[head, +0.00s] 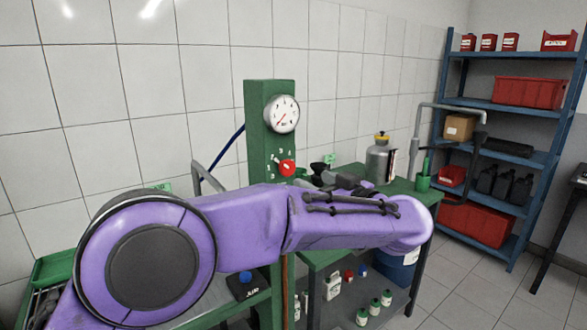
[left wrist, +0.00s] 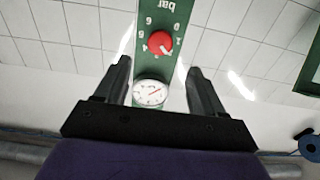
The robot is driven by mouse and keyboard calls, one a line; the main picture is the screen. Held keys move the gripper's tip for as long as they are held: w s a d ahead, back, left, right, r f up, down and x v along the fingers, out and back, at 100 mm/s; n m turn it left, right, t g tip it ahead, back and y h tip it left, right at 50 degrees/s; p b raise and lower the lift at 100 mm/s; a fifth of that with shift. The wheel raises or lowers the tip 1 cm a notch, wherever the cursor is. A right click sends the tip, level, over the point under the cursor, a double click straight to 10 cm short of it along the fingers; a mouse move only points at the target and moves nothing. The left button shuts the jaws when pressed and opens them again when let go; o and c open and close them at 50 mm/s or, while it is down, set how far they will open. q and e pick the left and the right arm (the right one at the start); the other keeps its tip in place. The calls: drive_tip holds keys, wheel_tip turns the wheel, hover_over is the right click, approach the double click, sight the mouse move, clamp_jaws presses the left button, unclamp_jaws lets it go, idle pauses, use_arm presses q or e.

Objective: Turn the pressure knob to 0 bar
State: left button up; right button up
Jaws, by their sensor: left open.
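The red pressure knob (head: 287,168) sits on the front of a green post (head: 256,140), below a round white gauge (head: 283,114). The gauge's red needle slants to the lower left in the head view. In the left wrist view the post is upside down, with the knob (left wrist: 160,42) above the gauge (left wrist: 150,93). The knob's pale mark points to the lower right there; the number it meets is too small to read. My left gripper (left wrist: 157,65) is open and empty, its fingers either side of the post in that view, the knob beyond the tips. My purple arm hides much of it in the head view.
A green bench (head: 412,186) runs right of the post, with a grey canister (head: 380,162) and dark parts on it. Small bottles stand on its lower shelf. A blue shelf rack (head: 508,103) with red bins (head: 528,92) stands at the far right. Bare floor lies between.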

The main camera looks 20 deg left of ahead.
sight(289, 170)
use_arm(q)
drive_tip(key=p+x, duration=0.1)
drive_tip(key=x, duration=0.6)
drive_tip(key=shift+w+a+p, duration=0.25)
drive_tip(key=shift+a+p, duration=0.1)
drive_tip(key=shift+w+a+f, duration=0.1)
drive_tip(key=shift+w+a, duration=0.3)
drive_tip(key=c, duration=1.1)
